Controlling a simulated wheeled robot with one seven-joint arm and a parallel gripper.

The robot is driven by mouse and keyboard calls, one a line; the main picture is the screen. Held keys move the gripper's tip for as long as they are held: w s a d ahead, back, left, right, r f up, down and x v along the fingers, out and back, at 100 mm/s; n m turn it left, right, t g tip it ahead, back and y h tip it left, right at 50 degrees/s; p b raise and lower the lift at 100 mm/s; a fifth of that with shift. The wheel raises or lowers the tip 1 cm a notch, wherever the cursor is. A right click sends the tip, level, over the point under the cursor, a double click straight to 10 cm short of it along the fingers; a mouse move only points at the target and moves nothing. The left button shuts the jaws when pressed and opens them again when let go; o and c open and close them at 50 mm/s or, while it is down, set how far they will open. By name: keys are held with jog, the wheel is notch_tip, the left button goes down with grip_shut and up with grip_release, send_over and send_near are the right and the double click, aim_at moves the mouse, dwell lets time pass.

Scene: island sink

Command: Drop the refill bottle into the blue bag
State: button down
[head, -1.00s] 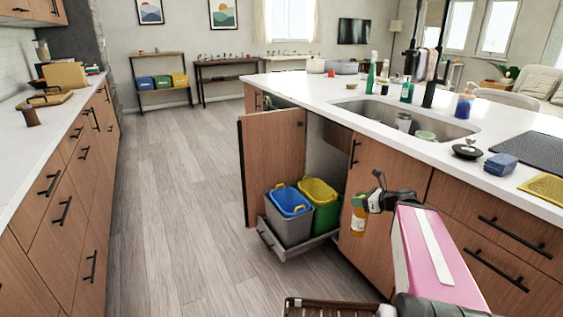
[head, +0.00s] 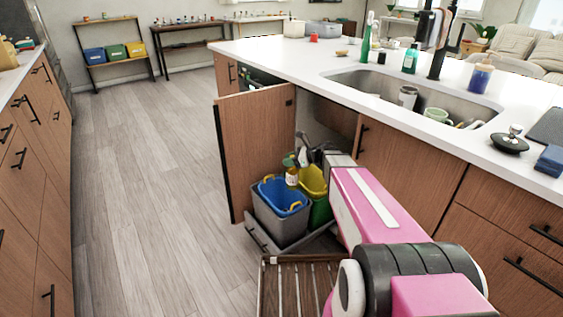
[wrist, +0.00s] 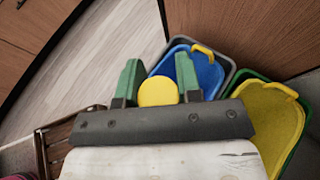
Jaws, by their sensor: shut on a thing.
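The refill bottle (head: 291,178) is small and amber with a pale label. My gripper (head: 294,161) holds it upright near its top, and it overlaps the back part of the blue bag in the head view. In the wrist view, its round yellow top (wrist: 158,92) sits between my green fingers (wrist: 160,78), and its lower body is hidden. The blue bag (head: 272,194) lines a grey bin in the pulled-out drawer. It also shows in the wrist view (wrist: 207,76), just beyond and right of the fingers. The exact height of the bottle above the bag is unclear.
A green bin with a yellow bag (head: 314,182) stands right beside the grey bin (head: 277,226). An open cabinet door (head: 258,145) stands to the left of the bins. The island counter (head: 400,118) is on the right. A slatted brown piece (head: 298,290) is in front of the bins.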

jog(key=w+a+f, duration=0.2)
jog(key=a+f, duration=0.1)
jog(key=f, duration=0.5)
jog(key=shift+n+g, duration=0.3)
jog(key=c, duration=0.7)
grip_release()
jog(key=shift+s, duration=0.1)
jog(key=v, duration=1)
jog(key=shift+d, duration=0.4)
